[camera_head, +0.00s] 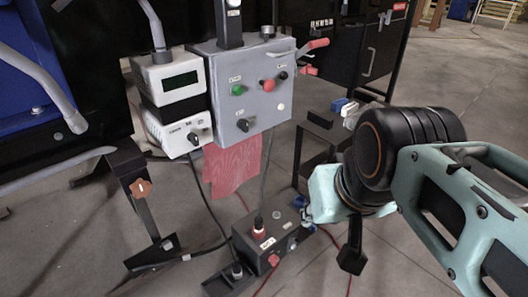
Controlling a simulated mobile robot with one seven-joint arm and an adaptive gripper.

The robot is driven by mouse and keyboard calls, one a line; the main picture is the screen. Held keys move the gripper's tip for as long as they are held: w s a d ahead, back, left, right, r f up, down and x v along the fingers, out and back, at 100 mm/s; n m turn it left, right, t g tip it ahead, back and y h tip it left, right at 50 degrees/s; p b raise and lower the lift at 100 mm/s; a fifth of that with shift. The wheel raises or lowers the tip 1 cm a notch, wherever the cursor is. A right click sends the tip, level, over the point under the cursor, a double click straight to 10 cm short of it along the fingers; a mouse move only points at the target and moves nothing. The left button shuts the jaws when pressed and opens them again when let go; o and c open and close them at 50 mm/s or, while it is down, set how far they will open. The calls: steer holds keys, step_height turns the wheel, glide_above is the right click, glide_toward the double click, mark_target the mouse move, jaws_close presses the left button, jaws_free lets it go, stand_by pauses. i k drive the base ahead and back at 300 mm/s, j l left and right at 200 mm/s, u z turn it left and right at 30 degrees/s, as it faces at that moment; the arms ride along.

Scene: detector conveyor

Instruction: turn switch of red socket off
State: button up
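A dark box (268,240) stands low near the floor, below the grey control panel. A red-based plug or socket with a black top (259,230) rises from its top face. A red round part (273,260) and a lighter round part (292,244) sit on its front; which of these is the red socket's switch I cannot tell. Blue parts show at its right end. My gripper (350,245) is at the right of the box, apart from the red socket. One black finger points down; the other is not clear, so its opening cannot be judged.
The grey control panel (244,88) with coloured buttons and a white device with a green display (180,84) hang above left. A red cloth-like sheet (233,165) hangs below them. A black stand (137,190) is at left. Cables run around the box. Floor at front right is clear.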

mark_target(273, 259)
steer(key=i+l, duration=0.25)
steer(key=l, duration=0.15)
steer(key=i+l+u, duration=0.1)
steer(key=i+l, duration=0.15)
steer(key=l, duration=0.2)
steer(key=i+l, duration=0.2)
steer(key=l, duration=0.2)
